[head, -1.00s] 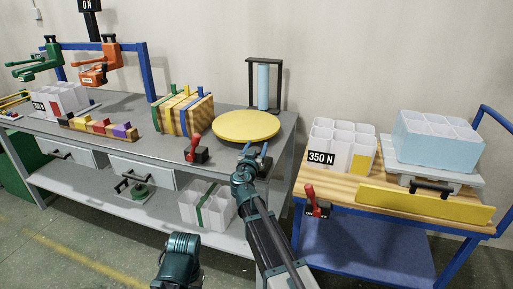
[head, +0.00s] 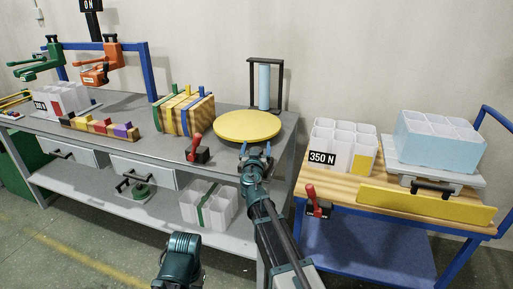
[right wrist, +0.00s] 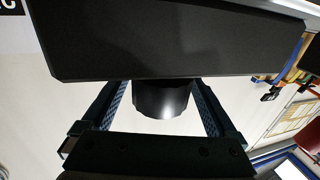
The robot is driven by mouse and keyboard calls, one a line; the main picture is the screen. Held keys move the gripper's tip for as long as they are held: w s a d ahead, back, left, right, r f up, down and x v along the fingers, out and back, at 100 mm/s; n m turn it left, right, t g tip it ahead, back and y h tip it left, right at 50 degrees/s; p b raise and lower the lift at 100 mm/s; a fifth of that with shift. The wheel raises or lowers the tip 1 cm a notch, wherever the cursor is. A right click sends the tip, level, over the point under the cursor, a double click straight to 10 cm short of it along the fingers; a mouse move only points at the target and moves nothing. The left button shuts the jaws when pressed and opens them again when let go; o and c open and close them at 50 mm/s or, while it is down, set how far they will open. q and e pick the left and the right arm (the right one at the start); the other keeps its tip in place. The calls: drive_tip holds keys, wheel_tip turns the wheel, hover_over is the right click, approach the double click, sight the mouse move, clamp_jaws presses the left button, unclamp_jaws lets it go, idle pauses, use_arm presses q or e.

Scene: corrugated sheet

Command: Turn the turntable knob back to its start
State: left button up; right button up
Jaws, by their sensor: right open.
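The yellow round turntable (head: 247,126) sits at the right end of the grey bench. My right gripper (head: 256,151) is open at its near edge. In the right wrist view, a short black cylinder, apparently the knob (right wrist: 161,101), stands between the two spread fingers below a broad dark block (right wrist: 180,40). Gaps show on both sides of the cylinder, so the fingers look apart from it. The knob cannot be made out in the head view, where my gripper covers that spot. My left gripper's fingers are not in view.
A blue roll on a stand (head: 264,87) is at the back. A wooden-topped cart (head: 335,190) with white bins (head: 343,141) is to the right.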

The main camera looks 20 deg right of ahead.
drive_tip(key=v, duration=1.3)
drive_tip(key=shift+s, duration=0.4)
drive_tip(key=shift+a+r, duration=0.1)
